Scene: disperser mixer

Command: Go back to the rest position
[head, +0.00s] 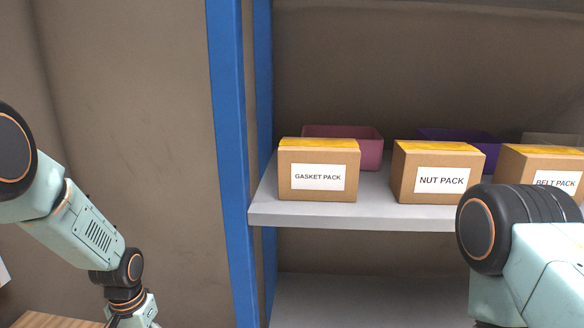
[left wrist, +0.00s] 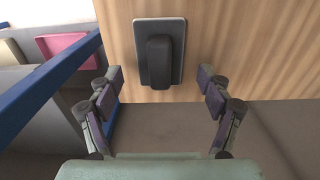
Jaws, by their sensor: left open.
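My left arm comes in from the left in the head view, and only the top of my left gripper (head: 135,312) shows at the bottom edge. In the left wrist view my left gripper (left wrist: 159,76) is open, its two fingers wide apart with nothing between them. Beyond the fingers lies a wooden surface (left wrist: 225,45) with a black handle-like thing on a grey plate (left wrist: 160,50). I cannot tell the distance to it. My right arm shows at the right of the head view, but its gripper is out of view.
A grey shelf (head: 340,215) holds a gasket pack (head: 318,170), a nut pack (head: 438,172) and a belt pack (head: 545,172). Behind them are a pink bin (head: 370,150) and a purple bin (head: 460,136). A blue post (head: 230,150) stands at the shelf's left side.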

